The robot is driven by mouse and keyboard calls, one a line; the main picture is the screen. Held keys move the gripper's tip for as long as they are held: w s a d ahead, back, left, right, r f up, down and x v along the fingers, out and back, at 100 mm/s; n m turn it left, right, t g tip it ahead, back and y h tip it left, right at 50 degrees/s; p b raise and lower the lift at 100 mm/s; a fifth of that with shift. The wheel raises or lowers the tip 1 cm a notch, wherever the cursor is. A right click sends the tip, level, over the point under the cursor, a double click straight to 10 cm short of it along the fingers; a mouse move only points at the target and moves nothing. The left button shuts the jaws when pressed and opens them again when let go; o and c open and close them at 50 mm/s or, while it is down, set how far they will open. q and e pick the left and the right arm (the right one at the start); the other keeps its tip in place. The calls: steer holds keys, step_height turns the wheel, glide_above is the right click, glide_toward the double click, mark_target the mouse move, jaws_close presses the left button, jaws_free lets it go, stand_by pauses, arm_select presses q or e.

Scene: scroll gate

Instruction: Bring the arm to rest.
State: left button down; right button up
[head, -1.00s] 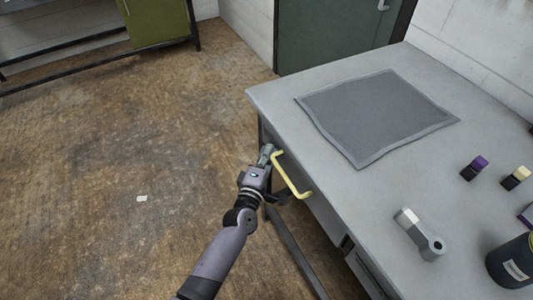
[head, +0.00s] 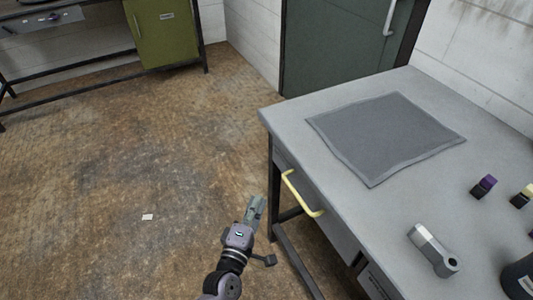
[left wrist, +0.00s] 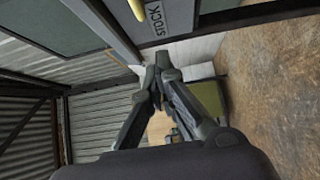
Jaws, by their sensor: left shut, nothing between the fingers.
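My left gripper (head: 256,207) is shut and empty, low in the middle of the head view. It is in front of the table, to the left of the yellow drawer handle (head: 301,195) and apart from it. In the left wrist view my left gripper (left wrist: 161,62) shows its fingertips together with nothing between them. My right gripper is not in view.
A grey table (head: 290,118) stands on the right with a dark mat (head: 385,135), a grey metal part (head: 434,250) and small purple-capped (head: 484,186) and yellow-capped (head: 522,196) items. Open brown floor (head: 120,160) lies to the left. A green cabinet (head: 164,35) stands at the back.

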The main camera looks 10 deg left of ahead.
arm_select(q)
steer(key=s+a+f+m+g+p, duration=0.15)
steer(key=s+f+m+g, duration=0.35)
steer(key=f, duration=0.8)
steer(key=s+a+f+m+g+p, duration=0.1)
steer(key=s+a+f+m+g, duration=0.15)
steer(key=s+f+m, duration=0.8)
steer(key=s+a+f+m+g+y, duration=0.1)
steer(key=s+a+f+g, duration=0.3)
steer(key=s+f, duration=0.5)
steer(key=s+a+f+m+g+y+p, duration=0.1)
steer(key=s+a+f+g, duration=0.4)
steer(key=s, duration=1.2)
step_height(320, 180, down, 4)
steer(key=shift+a+f+m+y, duration=0.1)
steer(key=shift+a+m+y, duration=0.5)
steer(key=shift+a, duration=0.6)
